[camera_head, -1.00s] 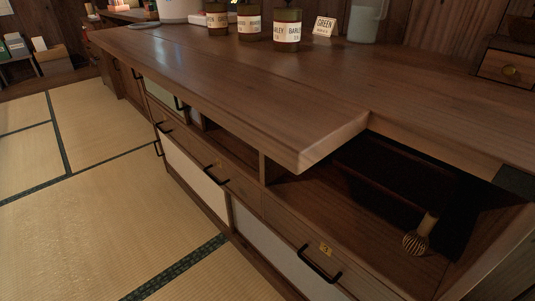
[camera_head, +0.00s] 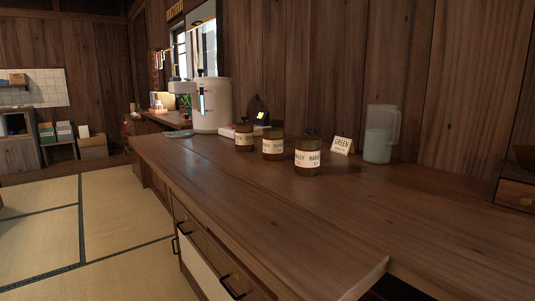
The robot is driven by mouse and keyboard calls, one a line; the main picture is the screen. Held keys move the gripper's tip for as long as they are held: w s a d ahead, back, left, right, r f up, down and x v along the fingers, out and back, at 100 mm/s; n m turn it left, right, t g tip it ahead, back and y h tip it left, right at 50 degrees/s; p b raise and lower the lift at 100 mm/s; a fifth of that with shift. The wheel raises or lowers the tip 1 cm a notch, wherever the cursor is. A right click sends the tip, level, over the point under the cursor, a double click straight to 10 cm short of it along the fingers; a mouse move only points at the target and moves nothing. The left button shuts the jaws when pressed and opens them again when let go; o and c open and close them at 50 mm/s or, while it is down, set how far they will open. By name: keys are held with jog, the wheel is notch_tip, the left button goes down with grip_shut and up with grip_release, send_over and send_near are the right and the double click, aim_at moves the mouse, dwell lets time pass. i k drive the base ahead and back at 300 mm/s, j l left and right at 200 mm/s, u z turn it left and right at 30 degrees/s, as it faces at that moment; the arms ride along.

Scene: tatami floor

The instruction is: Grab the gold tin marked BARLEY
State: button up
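Several tins with white labels stand upright in a row on the wooden counter (camera_head: 230,185). The nearest tin (camera_head: 308,157) is brownish-gold with a dark lid, and its label reads BARLEY. The middle tin (camera_head: 273,144) and the far tin (camera_head: 244,137) look similar, but their labels are too small to read surely. My gripper is not in view.
A small sign reading GREEN (camera_head: 342,146) and a translucent pitcher (camera_head: 380,133) stand right of the tins. A white water dispenser (camera_head: 211,105) is behind them at left. The counter's front is clear. Open tatami floor (camera_head: 115,225) lies to the left.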

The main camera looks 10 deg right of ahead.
aim_at(307, 163)
jog(key=i+j+z, duration=0.35)
jog(key=j, duration=0.65)
jog(key=i+j+z, duration=0.1)
jog(key=j+z, duration=0.2)
jog(key=j, duration=0.75)
jog(key=i+j+z, duration=0.1)
jog(key=j+z, duration=0.25)
jog(key=j, duration=0.75)
